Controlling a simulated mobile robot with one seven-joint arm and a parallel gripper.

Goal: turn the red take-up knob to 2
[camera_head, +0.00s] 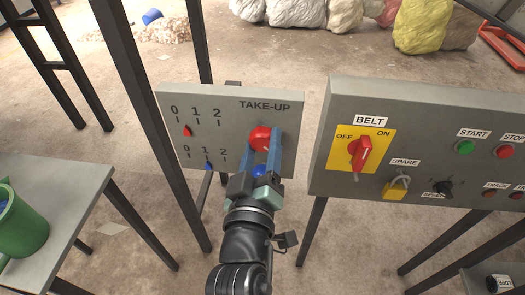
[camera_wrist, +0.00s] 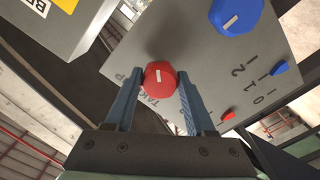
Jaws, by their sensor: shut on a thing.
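The red take-up knob (camera_head: 260,138) is on the right part of the grey TAKE-UP panel (camera_head: 231,107). My gripper (camera_head: 267,145) reaches it from the front, and its blue fingers hide part of it. In the wrist view the red knob (camera_wrist: 159,78) sits between the fingertips of my gripper (camera_wrist: 160,88), which is shut on it. A white line shows on the knob's face. The red pointer (camera_head: 187,131) on the upper 0-1-2 scale stands a little past 0, short of 1; it also shows in the wrist view (camera_wrist: 228,115).
A blue knob (camera_head: 260,170) is just below the red one, close to my fingers; its blue pointer (camera_head: 208,165) stands near 1. The BELT panel (camera_head: 429,111) with a red switch (camera_head: 360,152) is at right. A dark post (camera_head: 151,125) stands left.

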